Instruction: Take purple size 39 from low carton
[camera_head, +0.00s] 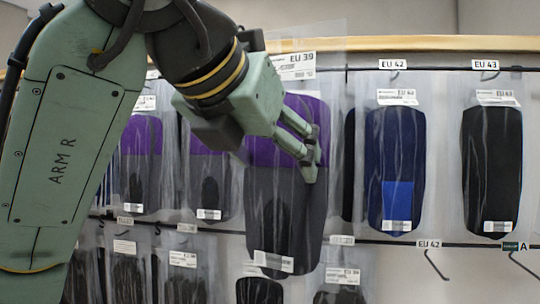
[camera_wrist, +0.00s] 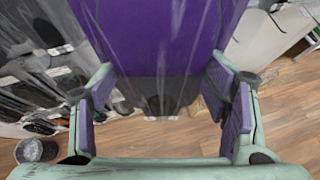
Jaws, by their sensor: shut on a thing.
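A clear bag labelled EU 39 holds a purple and dark grey insole piece (camera_head: 284,205). It hangs upright in front of the rack in the head view, larger than the bags behind it. My gripper (camera_head: 309,152) is shut on this bag from its right side, with the fingertips over the purple part. In the wrist view the purple piece (camera_wrist: 160,38) fills the top middle between the two fingers (camera_wrist: 166,105) of my gripper. The film hides where the fingers touch. I cannot make out a low carton in either view.
Behind is a rack with an upper rail (camera_head: 447,69) of bagged pieces, among them a blue one (camera_head: 395,165) and a black one (camera_head: 491,165). Empty hooks (camera_head: 437,266) show at lower right. The wrist view shows wooden floor (camera_wrist: 180,140) and a grey round container (camera_wrist: 36,150).

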